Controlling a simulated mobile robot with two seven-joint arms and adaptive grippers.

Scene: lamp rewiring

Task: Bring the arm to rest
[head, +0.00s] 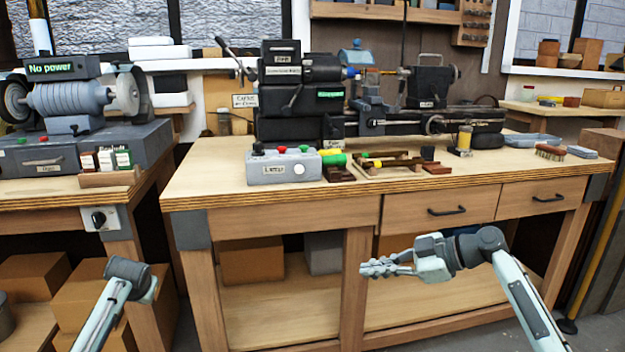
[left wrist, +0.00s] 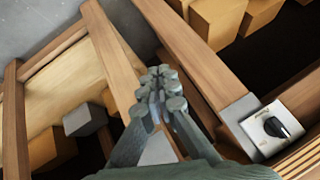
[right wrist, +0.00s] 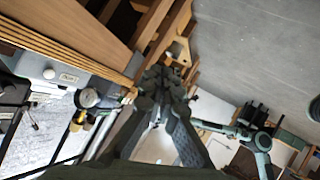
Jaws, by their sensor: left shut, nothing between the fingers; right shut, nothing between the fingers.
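My right gripper (head: 376,268) is in front of the workbench, below the level of its top, pointing left in the head view. Its fingers are together and empty, and they also show in the right wrist view (right wrist: 162,78). My left arm comes in at the lower left of the head view, where its fingers are out of sight. In the left wrist view the left gripper (left wrist: 162,78) shows with its fingers together and nothing between them. It is over the gap between bench legs, apart from them.
The wooden workbench (head: 290,196) carries a lathe (head: 300,92) and a grey control box (head: 284,166). A grinder (head: 75,98) stands on a bench at the left. Cardboard boxes (head: 252,260) sit on the lower shelf. A rotary switch (left wrist: 277,127) is near the left gripper's right side.

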